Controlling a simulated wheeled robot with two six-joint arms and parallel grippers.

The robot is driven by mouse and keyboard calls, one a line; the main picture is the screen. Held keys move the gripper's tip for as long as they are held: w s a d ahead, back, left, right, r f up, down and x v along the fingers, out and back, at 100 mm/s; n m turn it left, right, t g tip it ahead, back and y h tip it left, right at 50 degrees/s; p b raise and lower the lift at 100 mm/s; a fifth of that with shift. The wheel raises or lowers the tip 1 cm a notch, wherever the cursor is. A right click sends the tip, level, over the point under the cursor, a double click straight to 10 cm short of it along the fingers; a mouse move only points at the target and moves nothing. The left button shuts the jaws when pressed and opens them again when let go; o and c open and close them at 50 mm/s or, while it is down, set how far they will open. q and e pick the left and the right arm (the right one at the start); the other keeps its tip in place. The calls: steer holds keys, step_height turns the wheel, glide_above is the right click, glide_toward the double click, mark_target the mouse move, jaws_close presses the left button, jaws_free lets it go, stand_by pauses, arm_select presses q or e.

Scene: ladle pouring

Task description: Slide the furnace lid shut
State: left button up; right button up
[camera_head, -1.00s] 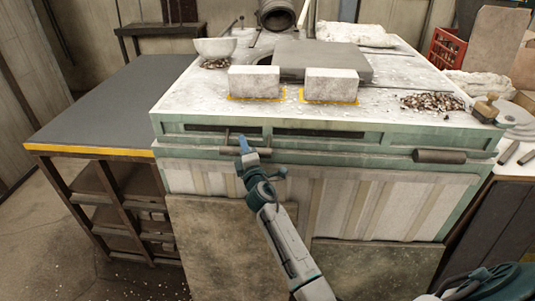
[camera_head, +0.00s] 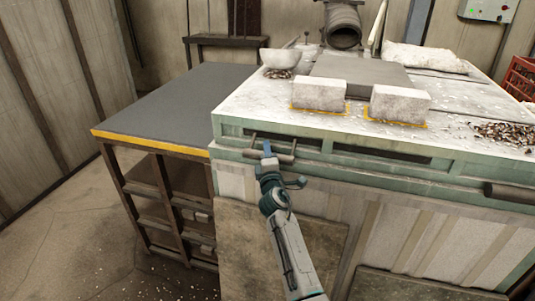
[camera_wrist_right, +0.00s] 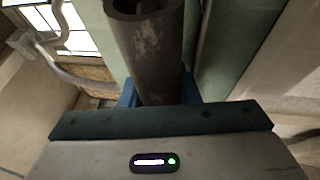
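The furnace lid, a dark grey slab (camera_head: 362,72), lies flat on the white furnace top (camera_head: 460,112), behind two pale blocks. A dark bar handle (camera_head: 285,158) on short rods sticks out from the green furnace front. My right gripper (camera_head: 267,150) is at this bar. In the right wrist view the dark bar (camera_wrist_right: 150,50) runs between the blue fingers, which look shut around it. The link between the bar and the slab is hidden. What lies under the slab is hidden too. My left gripper is not in view.
The pale blocks (camera_head: 319,95) (camera_head: 400,102) stand near the front edge. A white bowl (camera_head: 280,57) and a dark pipe (camera_head: 343,25) are behind. A grey-topped table (camera_head: 170,100) adjoins on the left, its top clear. A second dark roller (camera_head: 512,193) is at the right.

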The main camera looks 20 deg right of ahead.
steer(key=shift+o, duration=0.8)
steer(key=shift+d, duration=0.15)
steer(key=shift+s, duration=0.1)
steer(key=shift+s+f, duration=0.1)
steer(key=shift+s, duration=0.1)
steer(key=p+v, duration=0.1)
steer(key=v, duration=0.9)
steer(key=shift+s, duration=0.2)
